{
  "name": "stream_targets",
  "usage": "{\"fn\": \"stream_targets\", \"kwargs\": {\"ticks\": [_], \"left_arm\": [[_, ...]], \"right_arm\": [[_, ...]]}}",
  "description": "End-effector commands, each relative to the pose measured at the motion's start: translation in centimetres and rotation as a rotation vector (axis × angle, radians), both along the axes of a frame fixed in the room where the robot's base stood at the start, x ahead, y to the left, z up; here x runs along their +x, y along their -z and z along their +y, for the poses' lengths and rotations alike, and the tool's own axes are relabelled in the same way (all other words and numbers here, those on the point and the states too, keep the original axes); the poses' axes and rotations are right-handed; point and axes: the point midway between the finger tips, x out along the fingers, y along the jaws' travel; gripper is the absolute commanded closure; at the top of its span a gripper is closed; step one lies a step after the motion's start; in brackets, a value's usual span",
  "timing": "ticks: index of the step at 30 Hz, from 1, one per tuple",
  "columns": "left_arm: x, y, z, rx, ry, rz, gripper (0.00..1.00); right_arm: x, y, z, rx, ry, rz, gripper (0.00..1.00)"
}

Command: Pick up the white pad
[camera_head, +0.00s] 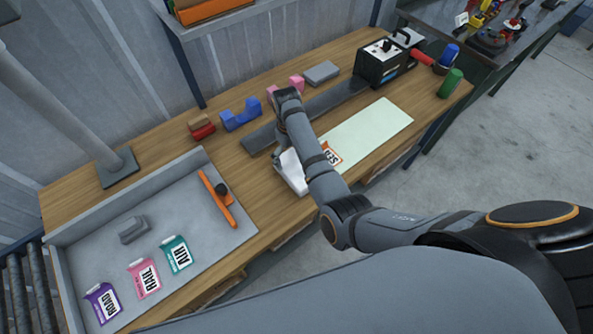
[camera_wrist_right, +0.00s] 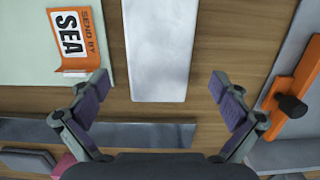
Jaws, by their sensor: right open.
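The white pad (camera_head: 291,174) lies on the wooden bench, left of the pale green mat; my right arm hides part of it in the head view. In the right wrist view the white pad (camera_wrist_right: 160,48) is a long pale block running off the top edge. My right gripper (camera_wrist_right: 160,83) is open and empty, with one finger to each side of the pad's near end and gaps between. How high the fingers are above the bench is hard to tell. My left gripper is not in view.
The green mat (camera_head: 372,132) holds an orange SEA card (camera_wrist_right: 74,40). A grey tray (camera_head: 221,168) at left holds an orange handled tool (camera_wrist_right: 291,92) and three coloured tags. A dark grey bar (camera_head: 262,136), a blue cradle (camera_head: 241,115) and a black box (camera_head: 384,64) stand behind.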

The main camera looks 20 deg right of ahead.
Motion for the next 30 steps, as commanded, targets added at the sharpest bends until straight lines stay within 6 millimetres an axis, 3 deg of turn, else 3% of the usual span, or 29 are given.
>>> {"fn": "stream_targets", "kwargs": {"ticks": [3,10,18,26,30], "left_arm": [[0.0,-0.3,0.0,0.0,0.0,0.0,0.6],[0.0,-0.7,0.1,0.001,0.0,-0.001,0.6],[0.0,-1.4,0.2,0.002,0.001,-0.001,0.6],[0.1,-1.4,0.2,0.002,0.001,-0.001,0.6],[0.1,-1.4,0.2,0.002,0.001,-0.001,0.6]], "right_arm": [[-0.1,1.4,-0.1,0.0,0.001,-0.001,0.0],[-0.4,2.4,-0.2,0.0,0.002,-0.001,0.0],[-1.1,6.6,-0.5,0.0,0.001,-0.001,0.0],[-1.1,7.1,-0.5,0.001,0.002,-0.004,0.0],[-1.1,7.1,-0.5,0.001,0.002,-0.004,0.19]]}}
